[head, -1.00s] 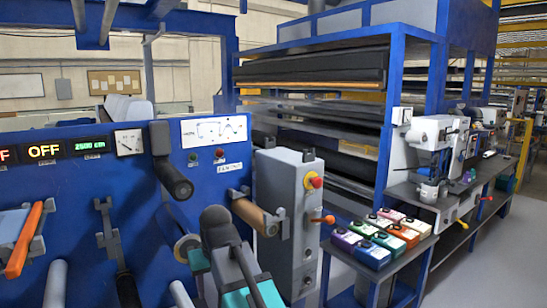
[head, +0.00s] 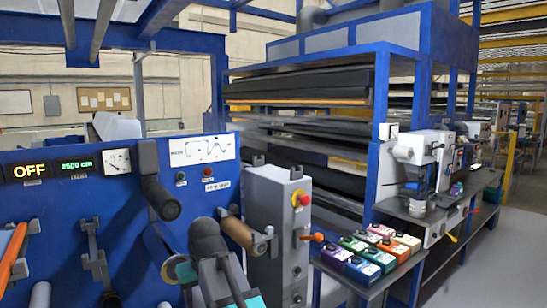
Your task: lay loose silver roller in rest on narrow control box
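The narrow control box (head: 274,195) is a tall light grey box with a red and yellow button, right of the blue machine panel. Silver cylinders show low on the blue panel, one at the lower left (head: 39,296); I cannot tell which silver roller is loose. My dark grey and teal arm rises at the bottom centre, in front of the panel and left of the box. My gripper's fingers cannot be made out.
The blue panel (head: 100,225) has a black roller (head: 160,197) sticking out toward me. An orange knob (head: 312,237) sticks out right of the control box. Several coloured boxes (head: 372,253) stand on a low bench at right. Grey floor is clear at far right.

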